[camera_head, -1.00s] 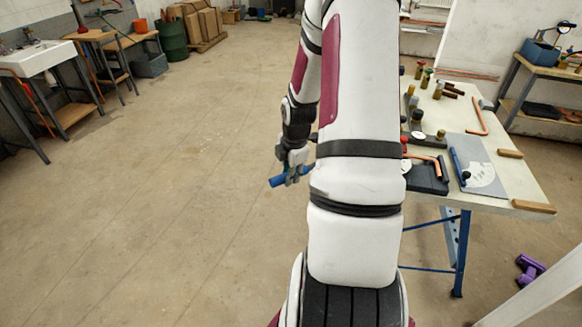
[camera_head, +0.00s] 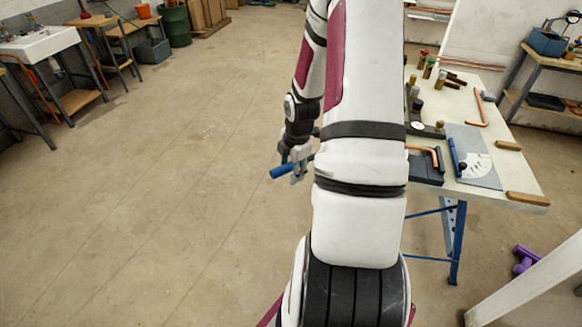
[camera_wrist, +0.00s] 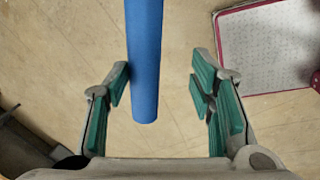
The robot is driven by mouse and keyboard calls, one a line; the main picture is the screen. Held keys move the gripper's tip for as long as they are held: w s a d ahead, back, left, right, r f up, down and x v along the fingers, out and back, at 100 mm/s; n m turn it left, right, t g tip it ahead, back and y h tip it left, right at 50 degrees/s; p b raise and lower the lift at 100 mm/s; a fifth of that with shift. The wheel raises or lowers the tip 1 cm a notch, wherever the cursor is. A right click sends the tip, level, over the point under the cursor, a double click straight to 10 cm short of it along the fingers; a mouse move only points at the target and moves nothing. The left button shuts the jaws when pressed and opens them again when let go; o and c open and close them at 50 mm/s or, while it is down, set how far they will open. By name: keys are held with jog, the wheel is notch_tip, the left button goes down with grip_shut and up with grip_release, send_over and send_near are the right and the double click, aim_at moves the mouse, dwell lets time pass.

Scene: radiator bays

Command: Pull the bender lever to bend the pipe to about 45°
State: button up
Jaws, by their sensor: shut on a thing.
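The bender (camera_head: 426,171) is a dark block on the bench, partly hidden behind my arm. A copper pipe (camera_head: 436,153) lies in it and shows a bend at its right end; its angle is hard to tell. The lever's blue handle (camera_head: 283,171) sticks out left of my arm, well clear of the bench; the rest of the lever is hidden. My gripper (camera_head: 298,170) is at this handle. A grey angle plate (camera_head: 477,158) lies right of the bender.
The bench (camera_head: 500,190) also holds wooden blocks (camera_head: 527,199), a bent copper pipe (camera_head: 482,108) and several fittings. A purple dumbbell (camera_head: 523,260) lies on the floor at right. The floor left of my arm is clear.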

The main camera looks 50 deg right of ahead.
notch_tip(320, 180, up, 12)
jog(key=s, duration=0.2)
jog(key=shift+a, duration=0.35)
jog(key=shift+s+f, duration=0.1)
jog(key=shift+f, duration=0.05)
jog(key=shift+c, duration=0.3)
